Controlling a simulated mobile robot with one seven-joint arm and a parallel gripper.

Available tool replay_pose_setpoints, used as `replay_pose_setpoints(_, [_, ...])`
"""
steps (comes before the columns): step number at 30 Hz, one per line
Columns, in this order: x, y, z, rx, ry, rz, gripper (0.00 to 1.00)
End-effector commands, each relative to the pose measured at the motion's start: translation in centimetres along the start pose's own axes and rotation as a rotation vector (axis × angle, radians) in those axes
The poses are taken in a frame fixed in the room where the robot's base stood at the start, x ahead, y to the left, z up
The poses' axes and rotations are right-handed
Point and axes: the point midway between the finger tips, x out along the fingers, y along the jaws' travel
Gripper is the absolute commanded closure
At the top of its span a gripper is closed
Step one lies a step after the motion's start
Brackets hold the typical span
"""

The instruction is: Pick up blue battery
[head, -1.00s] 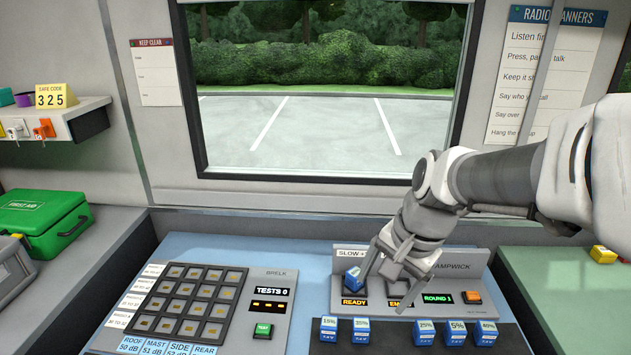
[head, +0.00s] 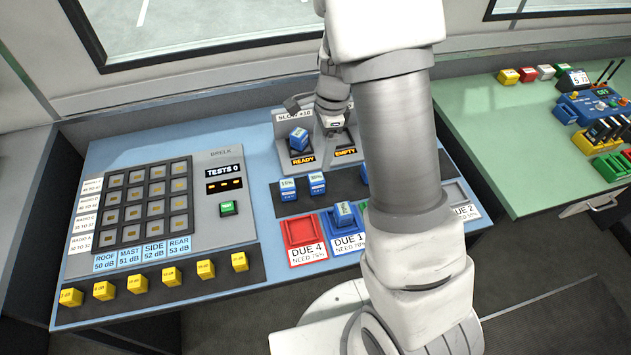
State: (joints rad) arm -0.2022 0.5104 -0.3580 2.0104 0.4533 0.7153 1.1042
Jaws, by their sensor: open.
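Several blue batteries with white labels show in the head view. One blue battery (head: 298,140) sits tilted in the READY slot of the charger (head: 283,150). Two more, a left one (head: 288,189) and a right one (head: 317,183), stand on the dark strip in front. Another (head: 364,175) is partly hidden behind my arm. One battery (head: 344,213) is in the blue DUE 1 tray (head: 330,226). My gripper (head: 318,116) is open and empty over the charger, behind and right of the READY battery and close to the EMPTY slot. My arm hides the charger's right side.
A red DUE 4 tray (head: 301,231) looks empty. A keypad panel (head: 148,205) stands at left, with a row of yellow blocks (head: 138,284) in front. The green counter (head: 480,120) at right holds coloured blocks and a blue radio unit (head: 597,105).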

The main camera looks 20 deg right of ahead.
Motion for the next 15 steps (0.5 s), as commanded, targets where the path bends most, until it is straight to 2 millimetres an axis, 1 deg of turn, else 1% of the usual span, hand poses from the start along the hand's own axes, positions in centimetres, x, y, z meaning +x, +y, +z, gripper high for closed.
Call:
replay_pose_setpoints(1, [1.4, 0.1, 0.0, 0.0, -0.001, 0.005, 0.15])
replay_pose_setpoints(7, [5.4, 0.1, -0.1, 0.0, 0.0, 0.003, 0.15])
replay_pose_setpoints(10, [6.6, 0.0, 0.0, -0.002, 0.0, 0.002, 0.15])
replay_pose_setpoints(15, [7.5, 0.0, 0.0, -0.001, -0.001, 0.0, 0.15])
